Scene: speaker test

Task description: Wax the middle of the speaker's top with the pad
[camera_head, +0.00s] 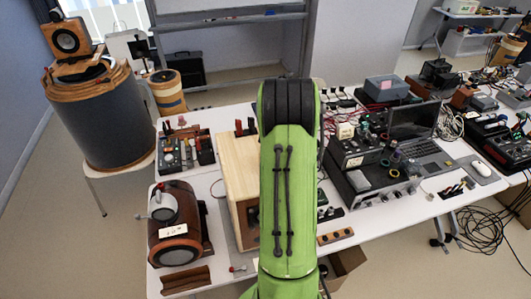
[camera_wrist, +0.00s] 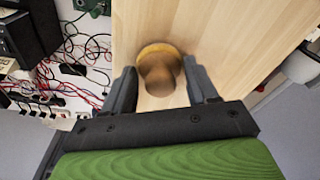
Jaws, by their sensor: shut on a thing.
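The speaker (camera_head: 238,160) is a pale wooden box on the white table, partly hidden behind my green arm in the head view. Its pale top (camera_wrist: 225,30) fills the middle of the wrist view. The pad (camera_wrist: 158,56) is round and yellowish-brown with a brown knob on it. My gripper (camera_wrist: 162,84) is shut on the pad, its dark fingers on either side of the knob. The pad is over the speaker's top; I cannot tell whether it touches. My arm hides the gripper and pad in the head view.
A dark wooden cylindrical device (camera_head: 175,225) stands left of the speaker, with a switch box (camera_head: 185,152) behind it. Right of my arm are stacked electronics (camera_head: 370,165) and a laptop (camera_head: 412,125). Red cables (camera_wrist: 78,90) lie left of the speaker in the wrist view.

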